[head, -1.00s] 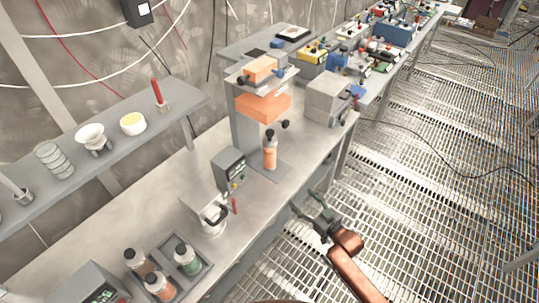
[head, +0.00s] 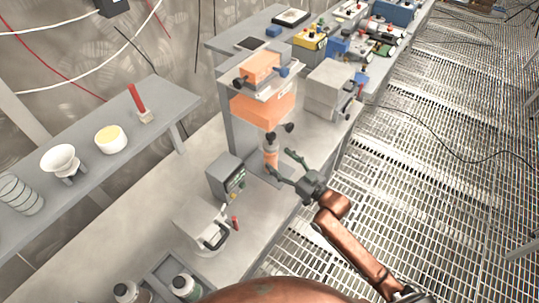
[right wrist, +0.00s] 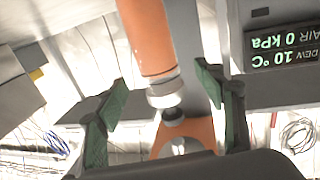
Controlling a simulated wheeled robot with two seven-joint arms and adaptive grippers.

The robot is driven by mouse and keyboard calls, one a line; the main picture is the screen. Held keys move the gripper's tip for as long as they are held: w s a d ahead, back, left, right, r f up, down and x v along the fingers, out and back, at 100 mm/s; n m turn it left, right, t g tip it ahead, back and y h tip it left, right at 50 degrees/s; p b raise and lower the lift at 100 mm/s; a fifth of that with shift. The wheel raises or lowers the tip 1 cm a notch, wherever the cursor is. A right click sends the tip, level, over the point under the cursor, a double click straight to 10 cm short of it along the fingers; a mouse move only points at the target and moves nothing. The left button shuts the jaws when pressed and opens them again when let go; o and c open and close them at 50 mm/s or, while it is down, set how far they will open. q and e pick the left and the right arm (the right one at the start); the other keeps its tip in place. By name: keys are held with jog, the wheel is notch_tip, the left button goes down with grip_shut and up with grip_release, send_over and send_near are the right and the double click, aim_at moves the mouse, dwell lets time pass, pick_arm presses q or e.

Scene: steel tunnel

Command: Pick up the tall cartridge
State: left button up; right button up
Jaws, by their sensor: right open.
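The tall cartridge (head: 270,157) is an orange cylinder with a grey collar and dark cap, upright on the base of the press stand. My right gripper (head: 280,161) is open, its green fingers level with the cartridge and partly in front of it. In the right wrist view the cartridge (right wrist: 148,38) shows between the two open fingers (right wrist: 160,80), with no clear contact. Its lower end is outside that view. My left gripper is not in view.
The press's orange head (head: 262,108) hangs just above the cartridge. A control box with a display (head: 227,180) stands close to the left. A grey box (head: 332,88) is behind to the right.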

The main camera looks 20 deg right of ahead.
aim_at(276, 157)
jog(key=x, duration=0.3)
jog(key=shift+w+a+b, duration=0.1)
jog(key=shift+w+b, duration=0.2)
jog(key=shift+x, duration=1)
jog(key=c, duration=1.5)
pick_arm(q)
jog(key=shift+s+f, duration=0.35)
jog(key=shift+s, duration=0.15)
pick_arm(e)
jog(key=shift+c, duration=1.1)
jog(key=shift+r, duration=0.15)
